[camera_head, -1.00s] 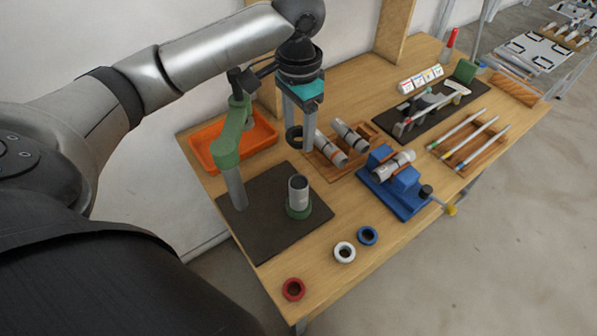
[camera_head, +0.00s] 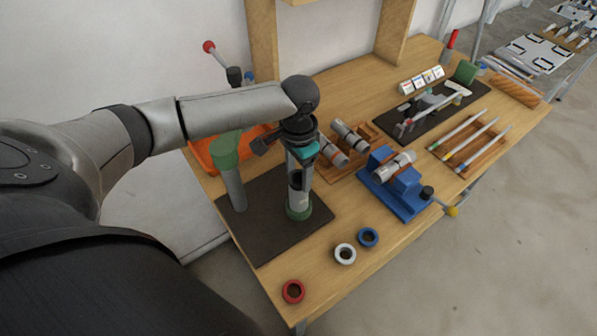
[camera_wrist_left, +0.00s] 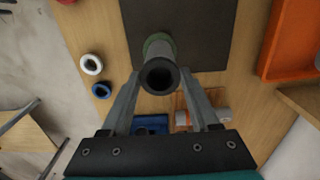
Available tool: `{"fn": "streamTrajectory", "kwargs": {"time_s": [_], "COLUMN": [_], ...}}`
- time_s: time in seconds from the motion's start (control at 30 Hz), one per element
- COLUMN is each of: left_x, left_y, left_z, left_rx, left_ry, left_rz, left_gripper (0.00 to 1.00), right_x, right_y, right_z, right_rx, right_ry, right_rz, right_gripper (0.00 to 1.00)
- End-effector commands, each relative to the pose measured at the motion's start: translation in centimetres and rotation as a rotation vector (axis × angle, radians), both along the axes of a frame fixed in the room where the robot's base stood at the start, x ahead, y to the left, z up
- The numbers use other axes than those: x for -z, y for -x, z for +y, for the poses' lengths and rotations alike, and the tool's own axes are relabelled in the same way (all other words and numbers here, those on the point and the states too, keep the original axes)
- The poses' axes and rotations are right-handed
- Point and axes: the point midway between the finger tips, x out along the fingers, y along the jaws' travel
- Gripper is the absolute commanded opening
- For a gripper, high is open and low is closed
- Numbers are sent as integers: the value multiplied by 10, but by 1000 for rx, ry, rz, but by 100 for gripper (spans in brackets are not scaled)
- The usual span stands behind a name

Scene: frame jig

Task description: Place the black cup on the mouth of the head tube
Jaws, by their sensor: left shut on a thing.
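The black cup (camera_head: 296,181) is a dark ring in my left gripper (camera_head: 299,182), which is shut on it. The head tube (camera_head: 299,201) is a grey upright tube standing in a green base (camera_head: 299,213) on the dark mat. The gripper points down with the cup at the top of the tube. In the left wrist view the cup (camera_wrist_left: 146,77) sits between the fingertips, and the tube (camera_wrist_left: 160,47) runs away behind it, roughly in line. I cannot tell whether cup and tube touch. My right gripper is not in view.
A green post stand (camera_head: 231,170) rises left of the tube. An orange tray (camera_head: 205,155) lies behind it. A blue clamp fixture (camera_head: 405,190) stands to the right. Red (camera_head: 293,291), white (camera_head: 345,253) and blue (camera_head: 368,237) rings lie near the front edge.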

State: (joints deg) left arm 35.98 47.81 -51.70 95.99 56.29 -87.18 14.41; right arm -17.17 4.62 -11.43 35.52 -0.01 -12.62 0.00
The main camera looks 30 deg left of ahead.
Motion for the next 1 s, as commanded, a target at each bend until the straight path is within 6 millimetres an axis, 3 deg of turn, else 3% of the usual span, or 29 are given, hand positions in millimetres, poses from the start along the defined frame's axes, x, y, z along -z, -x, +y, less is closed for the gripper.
{"fn": "streamTrajectory", "kwargs": {"time_s": [0.2, 0.23, 0.47, 0.77, 1.0], "left_x": [2, 2, 2, 0, -35], "left_y": [0, 0, 0, 0, -1], "left_z": [0, 0, 0, 0, 0], "left_rx": [0, 0, 0, -1, 0], "left_ry": [1, 0, 0, 0, 0], "left_rz": [1, 0, 0, -1, -5], "left_gripper": [8, 64, 90, 92, 92], "right_x": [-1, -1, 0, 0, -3], "right_y": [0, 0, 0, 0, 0], "right_z": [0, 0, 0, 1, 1], "right_rx": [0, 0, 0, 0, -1], "right_ry": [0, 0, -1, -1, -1], "right_rz": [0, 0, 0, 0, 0], "right_gripper": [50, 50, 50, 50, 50]}}
